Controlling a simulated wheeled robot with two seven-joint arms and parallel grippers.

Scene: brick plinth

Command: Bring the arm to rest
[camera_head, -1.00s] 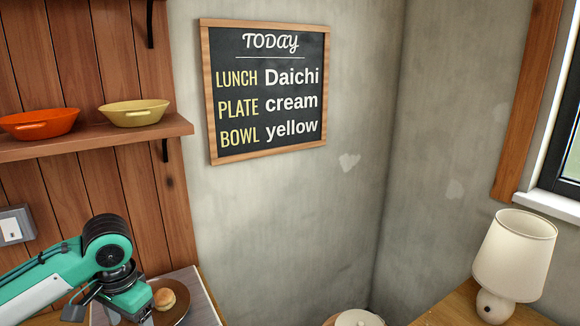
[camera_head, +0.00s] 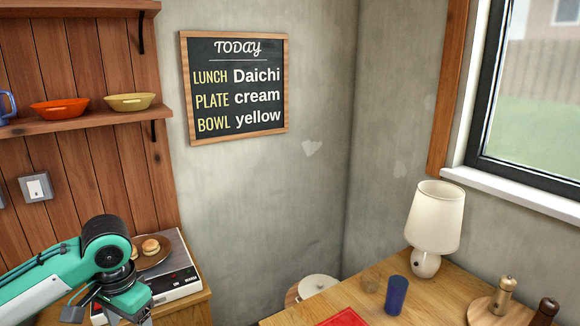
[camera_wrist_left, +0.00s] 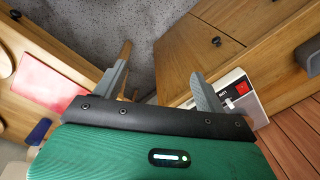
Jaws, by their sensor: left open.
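My left arm, teal and white with black joints, comes in from the lower left in the head view. Its left gripper (camera_head: 142,319) points down at the bottom edge, partly cut off by the frame. In the left wrist view the gripper's two grey fingers (camera_wrist_left: 158,84) stand wide apart with nothing between them. They are above a gap between wooden furniture, with grey floor below. My right gripper is not in view.
A brown plate with buns (camera_head: 150,251) sits on a white appliance (camera_head: 178,280) near my arm. A wooden table (camera_head: 437,297) at right holds a lamp (camera_head: 434,220), a blue cup (camera_head: 396,295) and mills. Bowls (camera_head: 60,109) stand on the wall shelf (camera_head: 95,118). A menu board (camera_head: 236,86) hangs behind.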

